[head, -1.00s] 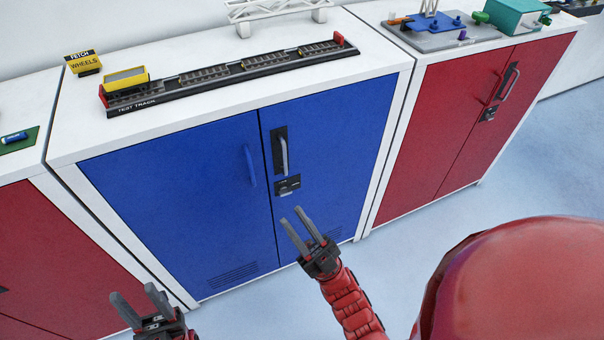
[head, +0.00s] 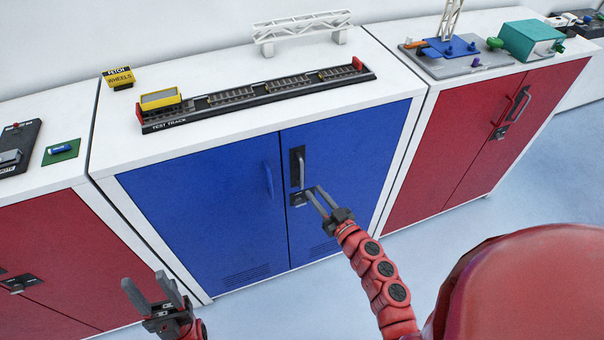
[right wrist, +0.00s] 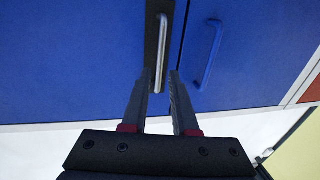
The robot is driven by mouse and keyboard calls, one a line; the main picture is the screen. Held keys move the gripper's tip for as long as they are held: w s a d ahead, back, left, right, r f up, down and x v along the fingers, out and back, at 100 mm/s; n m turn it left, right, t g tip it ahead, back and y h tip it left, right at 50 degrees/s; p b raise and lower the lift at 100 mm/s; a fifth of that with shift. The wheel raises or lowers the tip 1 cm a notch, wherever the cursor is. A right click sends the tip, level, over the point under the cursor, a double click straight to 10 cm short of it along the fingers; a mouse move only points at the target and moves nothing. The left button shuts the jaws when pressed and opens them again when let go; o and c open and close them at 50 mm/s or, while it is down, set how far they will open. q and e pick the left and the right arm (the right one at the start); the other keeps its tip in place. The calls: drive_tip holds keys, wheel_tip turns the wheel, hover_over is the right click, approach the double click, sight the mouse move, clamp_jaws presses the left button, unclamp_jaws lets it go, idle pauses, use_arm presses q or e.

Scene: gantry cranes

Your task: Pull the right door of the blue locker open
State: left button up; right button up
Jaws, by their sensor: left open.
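The blue locker (head: 212,200) has two closed doors. Its right door (head: 345,165) carries a grey bar handle (head: 301,171) on a black plate, with a small latch plate (head: 299,198) below. The left door has a blue handle (head: 268,181). My right gripper (head: 313,192) is open, its fingertips just below and right of the grey handle. In the right wrist view the grey handle (right wrist: 161,50) runs down between the open fingertips (right wrist: 158,78); I cannot tell whether they touch it. My left gripper (head: 145,280) is open and empty, low at the left.
Red cabinets stand to the left (head: 70,250) and right (head: 480,130). Pale floor (head: 540,150) is clear at the right.

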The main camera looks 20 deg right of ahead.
sight(302, 188)
drive_tip(key=x, duration=0.8)
drive_tip(key=shift+w, duration=0.1)
drive_tip(key=shift+c, duration=0.3)
clamp_jaws()
idle(0.9)
